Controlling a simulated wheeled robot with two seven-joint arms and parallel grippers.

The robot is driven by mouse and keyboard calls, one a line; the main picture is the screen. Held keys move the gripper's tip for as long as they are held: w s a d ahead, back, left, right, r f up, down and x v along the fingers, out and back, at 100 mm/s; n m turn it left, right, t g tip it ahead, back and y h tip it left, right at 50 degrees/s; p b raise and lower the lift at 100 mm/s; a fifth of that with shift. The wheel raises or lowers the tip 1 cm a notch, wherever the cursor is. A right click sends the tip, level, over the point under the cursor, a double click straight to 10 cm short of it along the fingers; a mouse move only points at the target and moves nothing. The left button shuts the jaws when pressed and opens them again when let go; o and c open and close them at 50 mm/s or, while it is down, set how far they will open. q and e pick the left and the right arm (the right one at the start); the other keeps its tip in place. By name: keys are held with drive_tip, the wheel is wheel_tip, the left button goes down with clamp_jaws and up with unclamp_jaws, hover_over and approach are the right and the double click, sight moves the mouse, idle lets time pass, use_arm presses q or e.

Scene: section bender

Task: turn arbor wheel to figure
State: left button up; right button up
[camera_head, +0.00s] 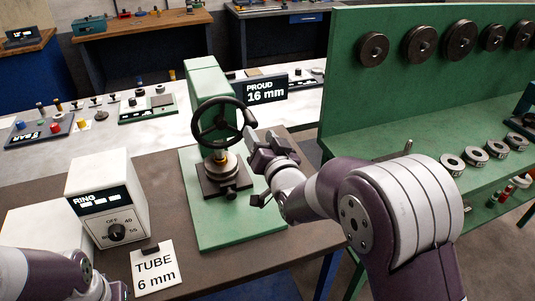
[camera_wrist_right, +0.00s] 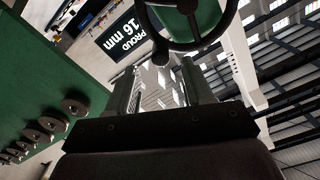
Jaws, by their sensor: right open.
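The arbor wheel (camera_head: 219,121) is a dark spoked handwheel on the front of a green press (camera_head: 206,78), with a handle (camera_head: 250,117) at its right rim. A sign behind reads "PROUD 16 mm" (camera_head: 266,91). A card reads "TUBE 6 mm" (camera_head: 154,268). My right gripper (camera_head: 262,150) is open and empty, just below and right of the wheel, apart from it as far as I can tell. In the right wrist view the wheel (camera_wrist_right: 192,47) is beyond the open fingers (camera_wrist_right: 158,82). My left gripper (camera_head: 118,291) is mostly cut off at the bottom left.
A white box marked "RING" (camera_head: 105,190) with a dial stands left of the press. A green rack (camera_head: 400,105) with dark rollers and several metal rings stands on the right, behind my right arm. Small panels with knobs lie on the white table (camera_head: 90,138) behind.

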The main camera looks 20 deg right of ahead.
drive_tip(key=s, duration=0.5)
drive_tip(key=shift+s+d, duration=0.1)
drive_tip(key=shift+s, duration=0.2)
drive_tip(key=s+f+n+g, duration=0.3)
drive_tip(key=s+f+g, duration=0.3)
drive_tip(key=f+g, duration=0.5)
drive_tip(key=s+f+n+g, duration=0.1)
drive_tip(key=s+f+g, duration=0.1)
drive_tip(key=s, duration=0.4)
drive_tip(key=s+f+g, duration=0.3)
drive_tip(key=s, duration=0.3)
drive_tip(key=shift+f+n+g+h, duration=0.25)
drive_tip(key=shift+n+g+h, duration=0.05)
drive_tip(key=shift+n, duration=0.1)
